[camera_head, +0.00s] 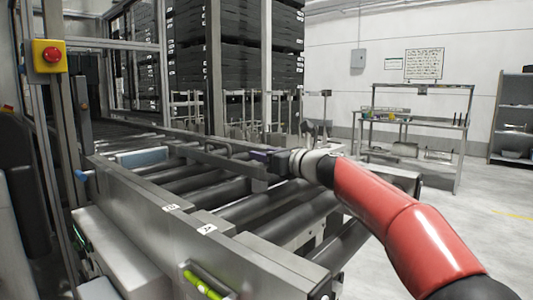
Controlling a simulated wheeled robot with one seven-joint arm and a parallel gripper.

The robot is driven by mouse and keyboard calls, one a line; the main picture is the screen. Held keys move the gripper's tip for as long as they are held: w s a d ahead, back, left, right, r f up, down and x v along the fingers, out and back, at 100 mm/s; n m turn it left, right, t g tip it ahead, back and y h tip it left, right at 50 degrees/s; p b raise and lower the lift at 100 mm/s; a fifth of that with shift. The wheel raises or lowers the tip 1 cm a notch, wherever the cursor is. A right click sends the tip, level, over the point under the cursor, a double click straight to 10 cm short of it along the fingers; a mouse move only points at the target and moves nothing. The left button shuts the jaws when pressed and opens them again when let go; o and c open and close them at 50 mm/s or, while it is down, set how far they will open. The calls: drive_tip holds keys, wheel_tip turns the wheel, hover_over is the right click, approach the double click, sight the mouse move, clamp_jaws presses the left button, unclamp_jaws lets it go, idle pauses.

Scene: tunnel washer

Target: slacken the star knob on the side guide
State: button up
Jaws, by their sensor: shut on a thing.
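The side guide (205,153) is a long dark metal rail running above the rollers, with a block-like bracket (263,170) near its closer end. My red arm reaches in from the lower right. My gripper (258,155) is small and dark in this view and sits at the bracket at the end of the guide. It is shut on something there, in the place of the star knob. The star knob itself is hidden by the jaws or too small to make out, and I cannot tell how far it is turned.
The roller conveyor (243,208) has a steel side beam (165,210) in front with a yellow-green handle or level (203,284). A red emergency stop (52,55) is at left. Stacked black crates (245,50) stand behind. A workbench (415,125) and clear floor are at right.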

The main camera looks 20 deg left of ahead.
drive_tip(key=shift+n+g, duration=0.3)
drive_tip(key=shift+g, duration=0.1)
drive_tip(key=o, duration=1)
drive_tip(key=shift+c, duration=0.2)
drive_tip(key=b+v, duration=0.2)
drive_tip(key=v, duration=0.5)
drive_tip(key=shift+s+d+f, duration=0.1)
drive_tip(key=shift+s+d, duration=0.05)
drive_tip(key=shift+d, duration=0.2)
